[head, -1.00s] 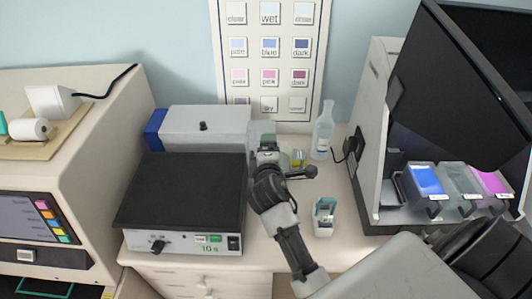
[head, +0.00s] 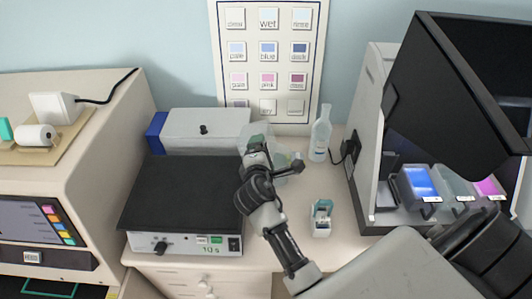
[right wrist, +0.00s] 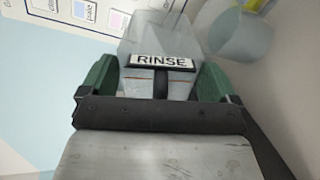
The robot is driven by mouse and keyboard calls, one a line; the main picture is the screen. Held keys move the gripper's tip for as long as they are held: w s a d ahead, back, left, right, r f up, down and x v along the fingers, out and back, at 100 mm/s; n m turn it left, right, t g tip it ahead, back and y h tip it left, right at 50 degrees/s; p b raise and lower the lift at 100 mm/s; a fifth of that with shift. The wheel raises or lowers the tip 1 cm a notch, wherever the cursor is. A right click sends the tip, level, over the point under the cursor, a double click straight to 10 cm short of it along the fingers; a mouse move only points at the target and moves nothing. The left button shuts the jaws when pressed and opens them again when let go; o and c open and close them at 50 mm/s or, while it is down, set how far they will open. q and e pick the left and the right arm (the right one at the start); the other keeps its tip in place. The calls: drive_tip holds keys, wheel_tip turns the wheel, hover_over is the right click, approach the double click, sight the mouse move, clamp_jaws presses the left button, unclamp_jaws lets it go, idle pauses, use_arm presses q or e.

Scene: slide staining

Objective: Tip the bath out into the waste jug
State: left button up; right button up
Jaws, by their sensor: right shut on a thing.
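The bath (right wrist: 160,35) is a clear, pale box with a RINSE label on its front. It fills the middle of the right wrist view, between the green fingers of my right gripper (right wrist: 156,82), which is shut on it. In the head view the bath (head: 254,132) shows as a faint clear shape beyond my right gripper (head: 258,148), partly hidden by it. A clear round vessel, which looks like the waste jug (right wrist: 243,36), stands beside the bath at the upper right of the wrist view. I cannot see any liquid pouring. My left gripper is out of view.
A black-topped hotplate (head: 185,195) and a grey box (head: 205,130) stand left of my right arm. A clear bottle (head: 320,138) stands behind right, and a small white-and-teal holder (head: 322,218) in front. A blue bath (head: 420,182) sits in the machine at right.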

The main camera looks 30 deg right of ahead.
drive_tip(key=shift+a+r, duration=0.1)
drive_tip(key=n, duration=0.1)
drive_tip(key=w+a+n+h, duration=0.1)
drive_tip(key=n, duration=0.1)
drive_tip(key=shift+a+r, duration=0.25)
drive_tip(key=shift+r, duration=0.1)
drive_tip(key=n, duration=0.2)
drive_tip(key=a+h, duration=0.1)
drive_tip(key=shift+w+f+n+g, duration=0.2)
drive_tip(key=shift+w+n+g, duration=0.1)
drive_tip(key=shift+n, duration=0.1)
wheel_tip(320, 180, down, 3)
drive_tip(key=n+h, duration=0.1)
drive_tip(key=n, duration=0.2)
drive_tip(key=n+t+h, duration=0.1)
drive_tip(key=n, duration=0.2)
drive_tip(key=shift+f+n, duration=0.1)
drive_tip(key=shift+n, duration=0.2)
